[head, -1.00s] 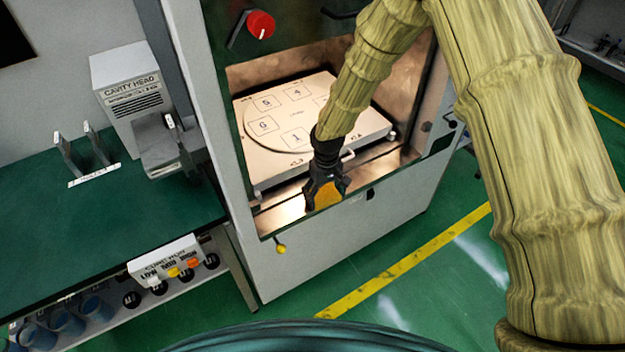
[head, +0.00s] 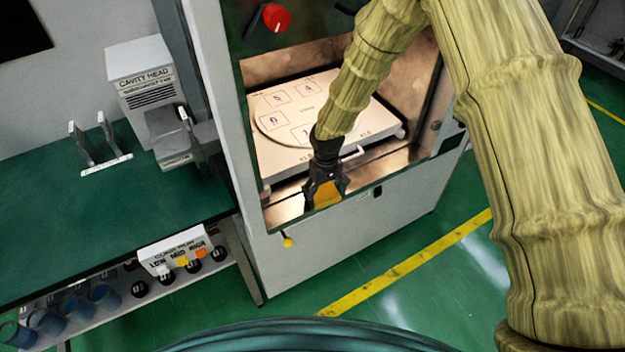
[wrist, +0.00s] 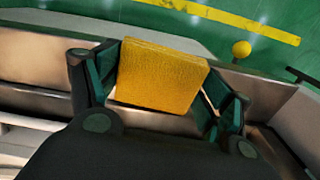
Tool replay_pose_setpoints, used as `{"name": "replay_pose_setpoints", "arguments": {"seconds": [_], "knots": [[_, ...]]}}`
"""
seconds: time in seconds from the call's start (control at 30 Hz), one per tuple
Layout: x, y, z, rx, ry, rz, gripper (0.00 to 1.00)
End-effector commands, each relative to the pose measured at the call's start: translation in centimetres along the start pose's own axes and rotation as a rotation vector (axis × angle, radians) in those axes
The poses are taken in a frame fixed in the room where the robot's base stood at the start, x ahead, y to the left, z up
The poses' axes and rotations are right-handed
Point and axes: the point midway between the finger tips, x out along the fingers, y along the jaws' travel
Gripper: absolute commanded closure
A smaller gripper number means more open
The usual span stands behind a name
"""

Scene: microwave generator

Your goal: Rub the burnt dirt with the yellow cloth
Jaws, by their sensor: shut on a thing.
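My gripper (head: 325,192) is at the front edge of the open machine chamber in the head view. It is shut on the yellow cloth (wrist: 160,76), a thick square pad that stands between the two fingers in the wrist view. The cloth also shows as a small yellow patch in the head view (head: 327,195). The chamber's metal floor (head: 285,212) lies just below and around the gripper. I cannot make out the burnt dirt in either view. Whether the cloth touches the floor cannot be told.
A white platform (head: 375,146) with a round numbered plate (head: 277,123) fills the chamber behind the gripper. A red knob (head: 276,17) is above, and a small yellow ball (head: 287,242) sticks out at the front. A green bench (head: 60,220) with the cavity head box (head: 143,72) stands left.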

Motion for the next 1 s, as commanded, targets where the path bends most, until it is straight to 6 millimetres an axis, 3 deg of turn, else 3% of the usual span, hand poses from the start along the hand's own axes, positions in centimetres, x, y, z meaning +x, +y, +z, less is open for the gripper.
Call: {"name": "replay_pose_setpoints", "arguments": {"seconds": [0.33, 0.43, 1.0], "knots": [[-0.7, -1.3, -0.3, 0.012, -0.001, 0.000, 0.46], [-3.1, -1.5, -0.6, 0.009, 0.003, 0.000, 0.46], [-7.9, -1.0, -0.2, 0.016, 0.000, 0.000, 0.46]]}}
